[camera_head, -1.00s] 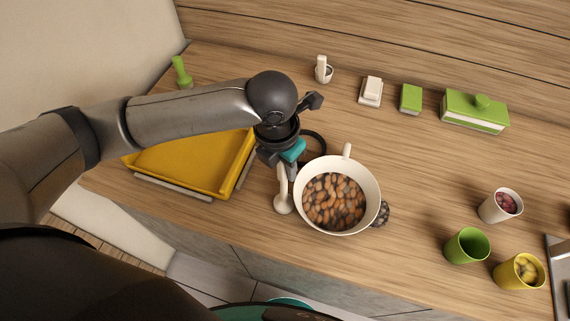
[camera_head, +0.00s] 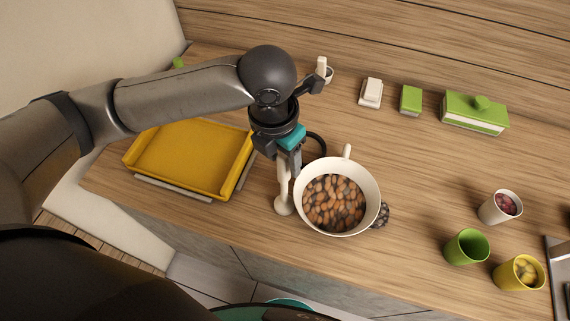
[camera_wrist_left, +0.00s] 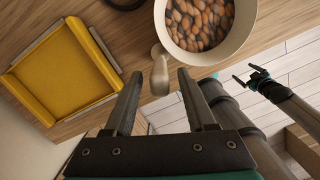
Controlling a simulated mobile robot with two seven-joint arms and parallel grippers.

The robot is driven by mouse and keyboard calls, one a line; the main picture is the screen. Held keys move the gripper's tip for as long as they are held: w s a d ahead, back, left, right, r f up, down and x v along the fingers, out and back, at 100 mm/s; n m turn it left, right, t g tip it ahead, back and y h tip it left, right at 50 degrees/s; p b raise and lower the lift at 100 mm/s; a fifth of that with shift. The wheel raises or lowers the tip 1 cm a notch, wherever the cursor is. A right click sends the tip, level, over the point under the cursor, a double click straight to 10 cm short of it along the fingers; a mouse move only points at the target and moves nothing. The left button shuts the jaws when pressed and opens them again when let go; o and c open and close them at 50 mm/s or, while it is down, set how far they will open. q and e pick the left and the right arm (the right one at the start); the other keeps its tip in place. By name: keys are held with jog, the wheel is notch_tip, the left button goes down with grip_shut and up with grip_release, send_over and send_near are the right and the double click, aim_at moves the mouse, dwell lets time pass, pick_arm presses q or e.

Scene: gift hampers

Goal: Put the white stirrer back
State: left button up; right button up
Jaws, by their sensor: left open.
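The white stirrer (camera_head: 283,204) is just left of the pot (camera_head: 372,190), its rounded end low at the counter and its thin stem rising toward my left gripper (camera_head: 288,170). It also shows in the left wrist view (camera_wrist_left: 160,76). My left gripper's fingers (camera_wrist_left: 158,84) are spread, with the stirrer between them in that view; no grip is visible. The cream pot holds brown nuts or beans in dark liquid. My right gripper (camera_wrist_left: 245,73) shows in the left wrist view with its fingers apart, away from the counter.
A yellow tray (camera_head: 190,188) lies to the left. A white upright holder-like item (camera_head: 321,69), a white block (camera_head: 371,92), a green block (camera_head: 411,98) and a green lidded box (camera_head: 474,118) line the back. Cups, one green (camera_head: 466,246), stand at the right.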

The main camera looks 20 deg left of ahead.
pick_arm(q)
jog(key=r, duration=0.5)
jog(key=s+r, duration=0.1)
jog(key=r, duration=0.1)
jog(key=shift+a+r, duration=0.2)
jog(key=shift+r, duration=0.15)
